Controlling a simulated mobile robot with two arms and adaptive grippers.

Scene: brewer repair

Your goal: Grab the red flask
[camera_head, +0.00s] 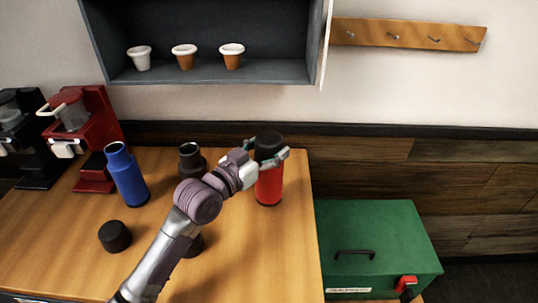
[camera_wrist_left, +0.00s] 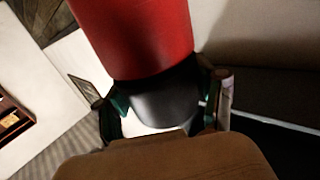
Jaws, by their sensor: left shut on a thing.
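The red flask (camera_head: 269,187) with a black cap stands upright at the right back of the wooden table. My left gripper (camera_head: 268,158) reaches it from the left and is shut around its upper part, near the black cap. In the left wrist view the red body of the flask (camera_wrist_left: 135,35) fills the top, and the fingers of my left gripper (camera_wrist_left: 165,105) lie on both sides of its dark cap. The contact points are partly hidden. My right gripper is not in view.
A blue flask (camera_head: 127,177), a black cap (camera_head: 115,236) and a dark flask (camera_head: 190,158) are on the wooden table (camera_head: 60,245). Red (camera_head: 92,125) and black coffee machines stand left. A shelf (camera_head: 200,72) with cups hangs above. A green box (camera_head: 375,235) is right of the table.

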